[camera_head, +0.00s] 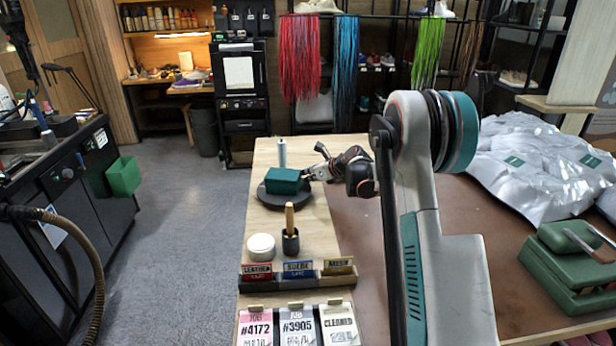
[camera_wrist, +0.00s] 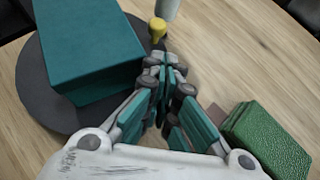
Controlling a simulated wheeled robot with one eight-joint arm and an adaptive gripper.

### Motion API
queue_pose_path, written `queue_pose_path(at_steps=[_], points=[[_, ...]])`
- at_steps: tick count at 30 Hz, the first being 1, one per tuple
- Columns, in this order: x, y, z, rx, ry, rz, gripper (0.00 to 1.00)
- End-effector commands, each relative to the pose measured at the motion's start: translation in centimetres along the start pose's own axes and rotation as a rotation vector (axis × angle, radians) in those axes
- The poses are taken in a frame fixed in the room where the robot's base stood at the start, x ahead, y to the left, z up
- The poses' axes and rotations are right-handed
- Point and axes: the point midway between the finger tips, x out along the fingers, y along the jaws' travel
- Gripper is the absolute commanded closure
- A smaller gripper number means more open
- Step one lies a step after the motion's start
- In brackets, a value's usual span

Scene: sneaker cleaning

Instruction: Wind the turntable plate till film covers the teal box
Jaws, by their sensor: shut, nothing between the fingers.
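The teal box (camera_head: 282,181) sits on the round dark turntable plate (camera_head: 270,199) on the wooden bench. In the wrist view the box (camera_wrist: 85,40) and the plate (camera_wrist: 32,100) fill the upper left. No film is discernible on the visible box faces. My gripper (camera_head: 306,175) is shut and empty, just right of the box. In the wrist view its fingertips (camera_wrist: 164,66) are together beside the box and the plate's edge. A yellow knob (camera_wrist: 157,28) shows just beyond the fingertips; I cannot tell whether they touch it. A pale upright cylinder (camera_head: 282,152) stands behind the plate.
A brush in a dark cup (camera_head: 290,243) and a white round tin (camera_head: 261,247) stand in front of the plate. Labelled cards (camera_head: 298,269) line the bench front. A green textured block (camera_wrist: 266,138) lies right of my gripper.

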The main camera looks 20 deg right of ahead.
Motion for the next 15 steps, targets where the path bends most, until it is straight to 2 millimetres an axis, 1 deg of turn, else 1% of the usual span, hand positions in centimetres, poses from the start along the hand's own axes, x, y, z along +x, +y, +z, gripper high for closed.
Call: queue_pose_path(at_steps=[8, 15], points=[[0.4, -0.3, 0.3, -0.03, 0.0, 0.047, 1.0], [1.1, -0.6, 0.8, -0.086, -0.001, 0.136, 1.0]])
